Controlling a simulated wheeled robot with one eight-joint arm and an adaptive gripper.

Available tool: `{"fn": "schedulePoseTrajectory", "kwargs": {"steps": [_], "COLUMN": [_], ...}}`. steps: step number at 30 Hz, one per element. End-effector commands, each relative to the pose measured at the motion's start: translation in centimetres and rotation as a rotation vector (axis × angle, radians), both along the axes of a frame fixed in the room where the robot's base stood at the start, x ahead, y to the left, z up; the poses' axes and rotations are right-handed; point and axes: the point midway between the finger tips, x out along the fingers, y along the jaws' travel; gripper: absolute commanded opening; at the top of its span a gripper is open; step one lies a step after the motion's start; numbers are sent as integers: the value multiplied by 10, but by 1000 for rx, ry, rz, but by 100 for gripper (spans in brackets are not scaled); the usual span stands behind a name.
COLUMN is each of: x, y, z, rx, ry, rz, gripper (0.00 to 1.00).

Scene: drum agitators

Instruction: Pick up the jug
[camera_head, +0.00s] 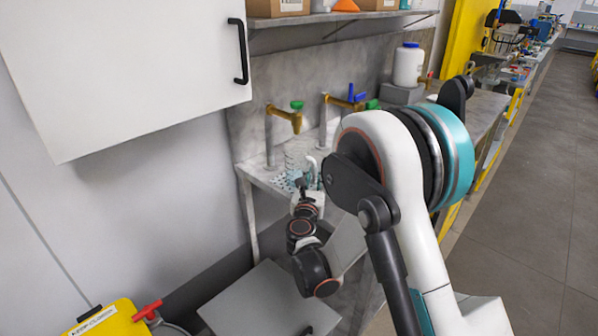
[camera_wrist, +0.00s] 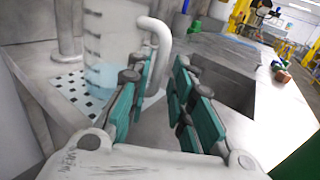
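The jug (camera_wrist: 108,42) is clear with measuring marks, a white handle and some bluish content near its base. It stands upright on a perforated mat (camera_wrist: 68,88) in the left of the wrist view. In the head view the jug (camera_head: 296,156) shows faintly on the bench below the taps. My gripper (camera_wrist: 164,75) is open, its teal-padded fingers apart and pointing toward the handle. The handle's lower part shows between the fingers, nearer the left one; I cannot tell whether they touch. In the head view my gripper (camera_head: 306,186) is in front of the jug and partly covers it.
Brass taps (camera_head: 284,115) stand behind the jug. A white cabinet (camera_head: 125,70) hangs at upper left, and a shelf (camera_head: 340,22) runs above the bench. A white bottle (camera_head: 408,65) stands farther right. A sink basin (camera_wrist: 222,88) lies right of my fingers.

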Motion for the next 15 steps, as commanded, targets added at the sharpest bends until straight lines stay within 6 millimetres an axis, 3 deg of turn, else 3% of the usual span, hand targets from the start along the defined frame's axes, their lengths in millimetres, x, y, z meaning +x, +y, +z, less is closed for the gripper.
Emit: {"fn": "schedulePoseTrajectory", "kwargs": {"steps": [6,15], "x": [29,33], "y": [-2,-1], "z": [-3,-1], "rx": [0,0], "ry": [0,0], "rz": [-2,0], "gripper": [21,21]}}
